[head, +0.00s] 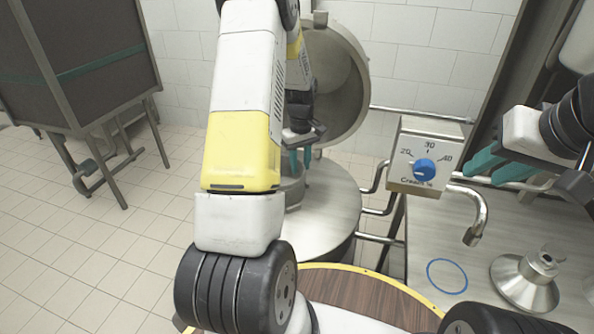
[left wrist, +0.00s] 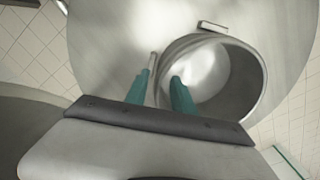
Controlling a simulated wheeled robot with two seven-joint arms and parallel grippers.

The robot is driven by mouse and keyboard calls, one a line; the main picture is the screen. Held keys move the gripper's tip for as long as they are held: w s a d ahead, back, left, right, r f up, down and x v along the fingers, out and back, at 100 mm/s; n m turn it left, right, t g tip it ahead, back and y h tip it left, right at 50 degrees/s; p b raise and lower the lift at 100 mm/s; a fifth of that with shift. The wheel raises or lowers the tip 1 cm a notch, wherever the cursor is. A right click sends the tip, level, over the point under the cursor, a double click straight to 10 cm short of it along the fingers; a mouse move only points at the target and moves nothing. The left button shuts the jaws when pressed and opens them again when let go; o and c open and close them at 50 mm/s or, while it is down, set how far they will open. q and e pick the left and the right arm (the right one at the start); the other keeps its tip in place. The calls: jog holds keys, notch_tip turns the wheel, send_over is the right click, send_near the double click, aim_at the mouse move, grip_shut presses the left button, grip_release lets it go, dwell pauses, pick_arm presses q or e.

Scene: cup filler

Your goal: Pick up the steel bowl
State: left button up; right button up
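The steel bowl (left wrist: 242,85) is in the left wrist view, its round mouth facing the camera and a small tab (left wrist: 212,27) at its far rim. In the head view my left arm hides most of it; a part of the bowl (head: 292,188) shows on the round steel top (head: 325,215). My left gripper (head: 300,165) is open over it. In the left wrist view one teal fingertip overlaps the bowl's mouth and the other is left of its wall (left wrist: 160,75); contact is unclear. My right gripper (head: 484,176) is open and empty, above the counter.
A large open steel lid (head: 345,75) stands behind the round top. A dial box (head: 424,155) and a spout (head: 475,215) are to the right. The steel counter (head: 425,225) holds a blue ring (head: 447,276) and a steel cone-shaped part (head: 525,285). A wooden round top (head: 365,295) is in front.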

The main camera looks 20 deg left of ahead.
pick_arm(q)
notch_tip(320, 180, down, 2)
jog(key=shift+f, duration=0.1)
grip_shut()
dwell(1.5)
